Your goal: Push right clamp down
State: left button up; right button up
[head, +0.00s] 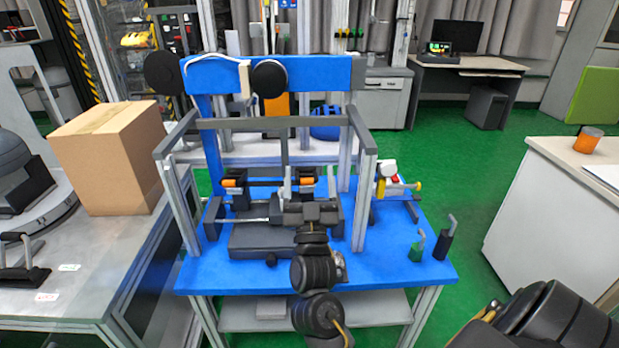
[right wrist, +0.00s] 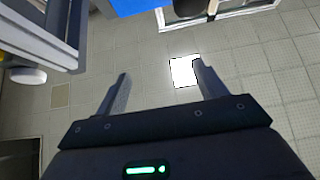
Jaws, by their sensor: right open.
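Two black clamps with orange parts stand on the blue table (head: 385,265) inside the grey frame. The left clamp (head: 235,184) is uncovered. The right clamp (head: 306,181) shows just behind my right gripper (head: 309,173), partly hidden by it. My right gripper points up, with its two grey fingers apart on either side of the clamp in the picture. I cannot tell whether it touches the clamp. In the right wrist view the open fingers (right wrist: 161,70) have nothing between them, only the ceiling beyond. My left gripper is not in view.
The grey frame (head: 270,123) and the blue crossbeam (head: 215,75) rise around and above my right gripper. A dark block (head: 262,240) lies left of my wrist. Small green (head: 417,248) and black (head: 443,243) handles stand at the table's right. A cardboard box (head: 115,160) sits on the left bench.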

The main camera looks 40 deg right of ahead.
jog(key=shift+s+a+r, duration=0.4)
jog(key=shift+s+a, duration=0.1)
jog(key=shift+s, duration=0.3)
